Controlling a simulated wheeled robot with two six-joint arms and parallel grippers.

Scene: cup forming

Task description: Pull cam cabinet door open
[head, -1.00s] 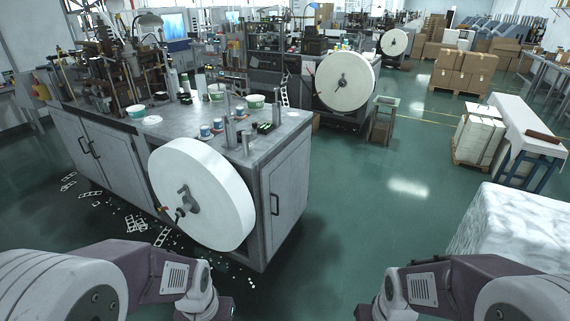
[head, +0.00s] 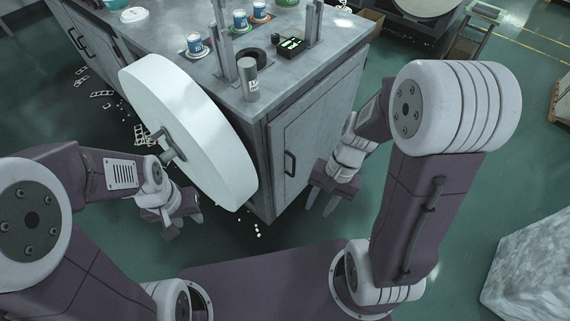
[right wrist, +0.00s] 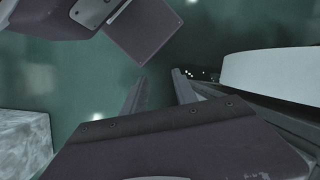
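The grey cabinet door (head: 315,125) is on the right side of the machine cabinet in the head view and looks closed. Its dark bar handle (head: 290,163) stands upright near the door's left edge. My right gripper (head: 321,202) is in front of the door, below and right of the handle and apart from it. Its two fingers are spread and empty; they also show in the right wrist view (right wrist: 160,88). My left gripper (head: 186,227) is open and empty, below the white reel and left of the cabinet corner. The handle cannot be made out in the right wrist view.
A large white reel (head: 185,130) stands out from the cabinet front, between my left gripper and the door. Several cups and metal posts stand on the cabinet top (head: 175,60). A white-covered block (head: 530,265) is at the lower right.

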